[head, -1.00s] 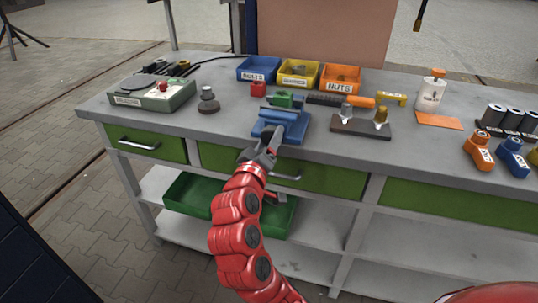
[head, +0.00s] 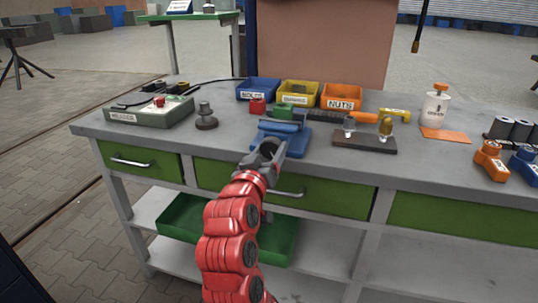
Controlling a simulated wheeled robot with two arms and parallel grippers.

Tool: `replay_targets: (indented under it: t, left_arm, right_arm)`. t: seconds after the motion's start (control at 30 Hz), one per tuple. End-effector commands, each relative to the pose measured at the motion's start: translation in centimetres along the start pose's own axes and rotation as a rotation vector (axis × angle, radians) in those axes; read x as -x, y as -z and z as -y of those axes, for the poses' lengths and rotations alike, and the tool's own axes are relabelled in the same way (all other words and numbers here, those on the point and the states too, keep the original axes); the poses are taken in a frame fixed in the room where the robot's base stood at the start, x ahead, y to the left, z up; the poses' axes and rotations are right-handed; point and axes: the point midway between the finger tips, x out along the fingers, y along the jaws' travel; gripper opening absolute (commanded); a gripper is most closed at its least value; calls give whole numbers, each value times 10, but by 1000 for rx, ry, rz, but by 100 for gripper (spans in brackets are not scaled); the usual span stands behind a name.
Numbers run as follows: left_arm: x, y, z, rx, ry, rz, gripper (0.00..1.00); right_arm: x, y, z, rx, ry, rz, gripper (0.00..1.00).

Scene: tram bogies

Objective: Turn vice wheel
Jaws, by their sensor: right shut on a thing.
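The blue vice (head: 293,135) stands near the front edge of the grey workbench (head: 430,165), with a green part (head: 283,112) at its top. My right gripper (head: 272,149), on the red arm, is at the front of the vice. It is shut at the place of the vice wheel, which its fingers and wrist hide. I cannot make out the wheel's own shape or how far it is turned. My left gripper is not in view.
Blue, yellow and orange bins (head: 341,97) stand behind the vice. A green-grey device (head: 150,111) is at the left. A drawer handle (head: 288,194) sits below my gripper.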

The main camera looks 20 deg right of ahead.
Motion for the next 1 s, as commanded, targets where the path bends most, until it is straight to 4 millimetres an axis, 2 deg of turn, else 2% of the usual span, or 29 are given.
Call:
replay_targets:
  t: [0.27, 0.3, 0.43, 0.47, 0.8, 0.93, 1.0]
  left_arm:
    - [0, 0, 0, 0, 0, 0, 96]
    - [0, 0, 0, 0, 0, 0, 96]
    - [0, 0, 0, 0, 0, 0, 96]
    - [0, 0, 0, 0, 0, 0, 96]
    - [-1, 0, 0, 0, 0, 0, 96]
    - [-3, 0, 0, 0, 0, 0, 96]
    - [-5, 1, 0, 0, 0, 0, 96]
  right_arm:
    - [0, -2, 1, 1, 1, 5, 10]
    - [0, -2, 1, 1, 1, 5, 69]
    - [0, -1, 0, 1, 1, 3, 93]
    - [0, -1, 0, 1, 1, 3, 96]
    - [4, 0, 0, 1, 1, 1, 96]
    - [20, 0, 1, 4, 1, 2, 96]
    - [36, 1, 2, 3, 5, -3, 96]
